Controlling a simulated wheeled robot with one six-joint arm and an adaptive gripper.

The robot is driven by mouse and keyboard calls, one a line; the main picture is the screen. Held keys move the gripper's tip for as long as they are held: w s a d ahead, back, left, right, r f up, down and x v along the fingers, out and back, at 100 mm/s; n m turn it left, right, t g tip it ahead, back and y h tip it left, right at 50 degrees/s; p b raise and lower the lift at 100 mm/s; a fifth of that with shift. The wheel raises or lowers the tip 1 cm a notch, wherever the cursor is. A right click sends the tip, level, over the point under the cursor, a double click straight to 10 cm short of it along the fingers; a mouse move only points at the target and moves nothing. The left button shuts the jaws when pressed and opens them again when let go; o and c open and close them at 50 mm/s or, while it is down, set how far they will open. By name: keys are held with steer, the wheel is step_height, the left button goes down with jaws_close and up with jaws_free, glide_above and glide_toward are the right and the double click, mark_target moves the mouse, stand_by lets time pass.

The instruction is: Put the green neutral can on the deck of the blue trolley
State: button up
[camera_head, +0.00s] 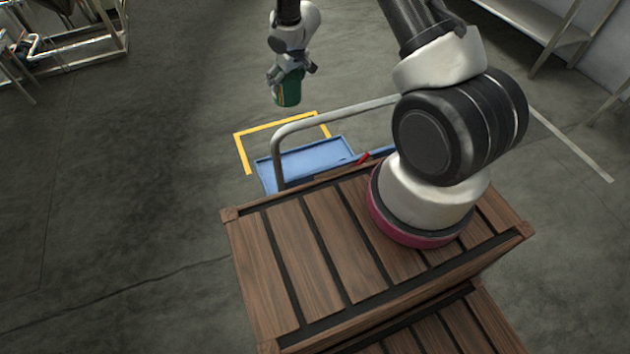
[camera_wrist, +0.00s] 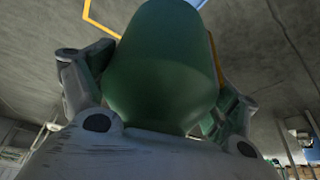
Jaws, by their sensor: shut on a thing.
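The green can (camera_head: 289,91) is in my gripper (camera_head: 290,72), held up in the air in the head view. In the wrist view the can (camera_wrist: 160,70) fills the middle, with a finger of my gripper (camera_wrist: 160,95) on each side of it. The blue trolley (camera_head: 300,160) stands on the floor beyond the wooden crate, with a grey push handle on its near side. Its deck looks empty where it shows; part is hidden by the crate and my arm. The can appears above and beyond the trolley, apart from it.
A yellow line (camera_head: 240,150) on the floor frames the trolley's far side. A slatted wooden crate (camera_head: 310,260) fills the foreground. A small red object (camera_head: 364,158) shows by the trolley's near right edge. Metal racks (camera_head: 75,42) stand at the far left, shelving (camera_head: 535,22) at the far right. The left floor is clear.

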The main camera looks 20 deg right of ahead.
steer(key=shift+s+a+f+n+g+y, duration=0.45)
steer(key=shift+s+f+n, duration=1.35)
steer(key=shift+f, duration=5.25)
steer(key=shift+s+a+f+n+g+y, duration=0.15)
steer(key=shift+s+a+f+n+y, duration=0.35)
steer(key=shift+s+f, duration=4.5)
steer(key=shift+s+a+f+n+g+y, duration=0.25)
steer(key=shift+a+f+n, duration=0.8)
steer(key=shift+f, duration=8.1)
steer(key=shift+d+f+n, duration=0.15)
steer(key=shift+d+n, duration=0.2)
steer(key=shift+d, duration=0.05)
steer(key=o, duration=1.5)
steer(key=shift+c, duration=0.2)
